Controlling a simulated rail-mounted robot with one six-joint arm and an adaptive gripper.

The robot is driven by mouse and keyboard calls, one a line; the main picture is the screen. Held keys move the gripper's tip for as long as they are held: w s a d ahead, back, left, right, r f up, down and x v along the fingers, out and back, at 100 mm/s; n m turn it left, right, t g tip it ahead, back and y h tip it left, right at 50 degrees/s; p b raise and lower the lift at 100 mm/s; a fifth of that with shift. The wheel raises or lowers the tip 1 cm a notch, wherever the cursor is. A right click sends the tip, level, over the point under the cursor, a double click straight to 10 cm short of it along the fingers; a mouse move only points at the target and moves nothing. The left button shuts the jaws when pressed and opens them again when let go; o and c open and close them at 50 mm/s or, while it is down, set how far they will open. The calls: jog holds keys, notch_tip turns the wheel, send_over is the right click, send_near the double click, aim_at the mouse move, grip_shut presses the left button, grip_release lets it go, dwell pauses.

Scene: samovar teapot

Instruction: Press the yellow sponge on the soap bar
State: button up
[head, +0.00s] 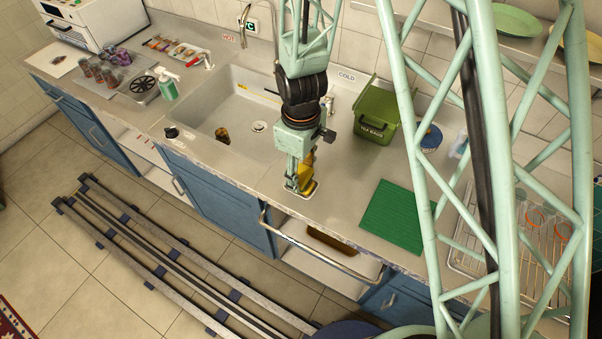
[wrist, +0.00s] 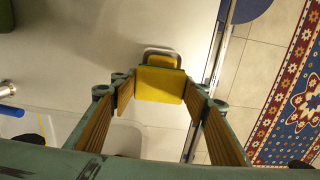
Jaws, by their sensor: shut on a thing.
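My gripper (head: 298,181) points down over the counter, right of the sink, and is shut on the yellow sponge (head: 307,165). In the wrist view the sponge (wrist: 160,84) sits between the two finger pads, with a green strip along its far edge. Below it is a small pale-rimmed soap dish (head: 312,190), whose rim also shows in the wrist view (wrist: 164,49). A yellowish patch (wrist: 163,60) inside the rim may be the soap bar. The sponge and fingers hide most of it, so I cannot tell whether the sponge touches it.
A green mat (head: 393,217) and a green tea bag box (head: 376,115) lie to the right. The sink (head: 240,105) is to the left, holding a brown glass (head: 222,135). A soap pump bottle (head: 168,85) stands beyond it. An open drawer (head: 325,265) juts out below the counter edge.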

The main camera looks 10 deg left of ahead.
aim_at(300, 173)
jog(key=shift+s+f+b, duration=0.1)
jog(key=shift+f+b, duration=0.5)
jog(key=shift+b, duration=0.05)
dwell(3.3)
jog(key=shift+r, duration=0.15)
jog(key=shift+r+p, duration=1.6)
jog(key=shift+r, duration=1.8)
jog(key=shift+a, duration=0.1)
jog(key=w+a+r+m+b, duration=0.2)
jog(key=w+a+r+b, duration=0.15)
jog(key=a+r, duration=0.6)
jog(key=w+a+r+m+b, duration=0.3)
jog(key=w+a+r, duration=0.25)
jog(key=r, duration=0.65)
notch_tip(300, 173, up, 10)
jog(key=s+a+m+b, duration=0.1)
jog(key=a+b, duration=0.1)
jog(key=shift+s+a+r, duration=0.15)
jog(key=shift+s+a, duration=0.1)
jog(key=shift+a, duration=0.1)
